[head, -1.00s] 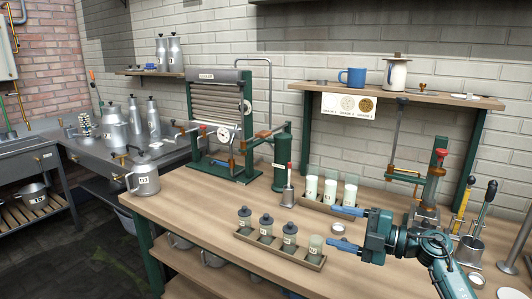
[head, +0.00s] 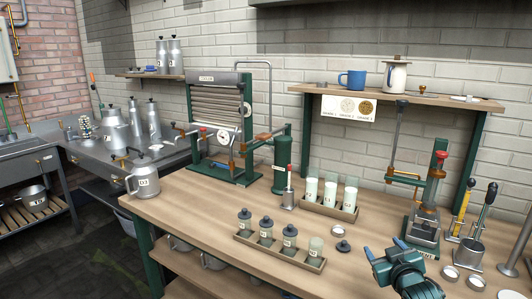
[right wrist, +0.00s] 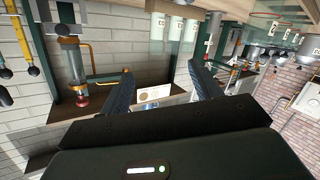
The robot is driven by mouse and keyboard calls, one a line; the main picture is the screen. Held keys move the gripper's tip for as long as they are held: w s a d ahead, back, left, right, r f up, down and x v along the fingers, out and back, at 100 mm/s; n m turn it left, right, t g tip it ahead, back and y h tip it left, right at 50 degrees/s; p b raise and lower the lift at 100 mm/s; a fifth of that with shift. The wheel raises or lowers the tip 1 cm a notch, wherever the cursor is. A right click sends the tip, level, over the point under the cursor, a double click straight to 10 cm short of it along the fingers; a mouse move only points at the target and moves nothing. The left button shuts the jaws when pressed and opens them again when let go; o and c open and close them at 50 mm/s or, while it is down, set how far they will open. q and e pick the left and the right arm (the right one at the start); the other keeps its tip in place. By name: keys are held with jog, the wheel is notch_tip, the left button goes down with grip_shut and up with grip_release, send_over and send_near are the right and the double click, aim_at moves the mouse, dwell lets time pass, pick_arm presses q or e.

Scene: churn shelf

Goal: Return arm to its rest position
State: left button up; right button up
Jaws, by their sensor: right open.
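My right gripper (head: 381,253) is in the lower right of the head view, above the front part of the bench. In the right wrist view its two fingers (right wrist: 163,88) are wide apart with nothing held between them. A dark lid (head: 343,246) lies on the bench to the left of the gripper, apart from it. My left gripper is not in view.
A pale round dish (head: 338,230) lies behind the dark lid. A rack of white-filled glasses (head: 328,211) stands further back. A green press (head: 424,225) and steel pots stand to the gripper's right.

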jog(key=shift+g+y, duration=0.7)
jog(key=s+a+f, duration=0.1)
jog(key=s+f, duration=0.1)
jog(key=s+a+f, duration=0.2)
jog(key=s+f, duration=0.1)
jog(key=s+a+f, duration=0.2)
jog(key=f, duration=0.1)
jog(key=shift+s, duration=0.25)
jog(key=s+a+f+g+y, duration=0.1)
jog(key=s+a+f, duration=0.2)
jog(key=s, duration=0.6)
jog(key=s+a+f+g, duration=0.1)
jog(key=s+a+f, duration=0.2)
jog(key=s, duration=0.5)
jog(key=s+a+f+g+y, duration=0.1)
jog(key=s+a+f, duration=0.2)
jog(key=s, duration=0.6)
jog(key=shift+s+a+g+y, duration=0.3)
jog(key=shift+a+g, duration=0.1)
jog(key=shift+a, duration=0.75)
